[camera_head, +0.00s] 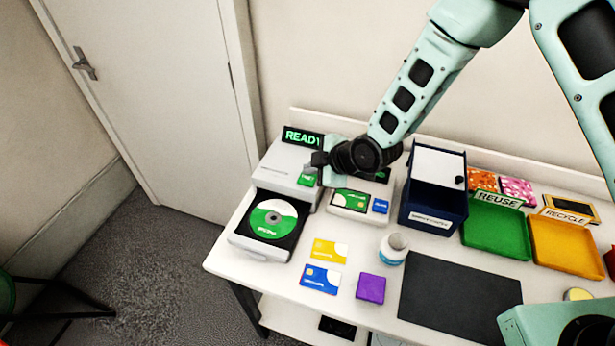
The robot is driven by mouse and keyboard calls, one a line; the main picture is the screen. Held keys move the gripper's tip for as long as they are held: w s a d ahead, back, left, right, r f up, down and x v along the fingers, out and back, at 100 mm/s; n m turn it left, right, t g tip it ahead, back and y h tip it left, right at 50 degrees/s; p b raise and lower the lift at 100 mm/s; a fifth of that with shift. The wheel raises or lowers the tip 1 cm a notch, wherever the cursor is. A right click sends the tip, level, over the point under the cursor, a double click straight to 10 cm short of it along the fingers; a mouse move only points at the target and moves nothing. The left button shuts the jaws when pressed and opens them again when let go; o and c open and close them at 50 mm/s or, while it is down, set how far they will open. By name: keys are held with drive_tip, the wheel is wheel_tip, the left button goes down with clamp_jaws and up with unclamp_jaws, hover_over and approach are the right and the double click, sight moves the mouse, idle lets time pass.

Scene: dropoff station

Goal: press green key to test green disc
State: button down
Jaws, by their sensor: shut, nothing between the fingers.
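The white disc tester (285,167) stands at the left end of the table, with a lit display (303,137) that reads "READY" in green. Its tray is out at the front, and the green disc (272,219) lies in it. The green key (307,179) is on the tester's front right, labelled in small letters. My gripper (318,165) is shut and empty, at the upper right of the green key. It partly covers the tester's top right. I cannot tell whether its fingertips touch the key.
A card reader (348,208) with a green card and blue key stands right of the tester. A navy box (434,200), green tray (495,230) and orange tray (567,248) follow. Cards, a purple block (371,288), a jar (393,248) and a dark mat (455,300) lie in front.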

sight(312, 180)
drive_tip(key=shift+f, duration=0.15)
drive_tip(key=shift+f+b, duration=0.3)
drive_tip(key=shift+b, duration=0.3)
drive_tip(key=shift+f+b, duration=0.45)
drive_tip(key=shift+b, duration=0.05)
idle(0.7)
drive_tip(key=shift+r, duration=0.15)
drive_tip(key=shift+r+p, duration=0.4)
drive_tip(key=shift+r, duration=0.35)
drive_tip(key=shift+r+p, duration=1.35)
drive_tip(key=shift+r, duration=1.2)
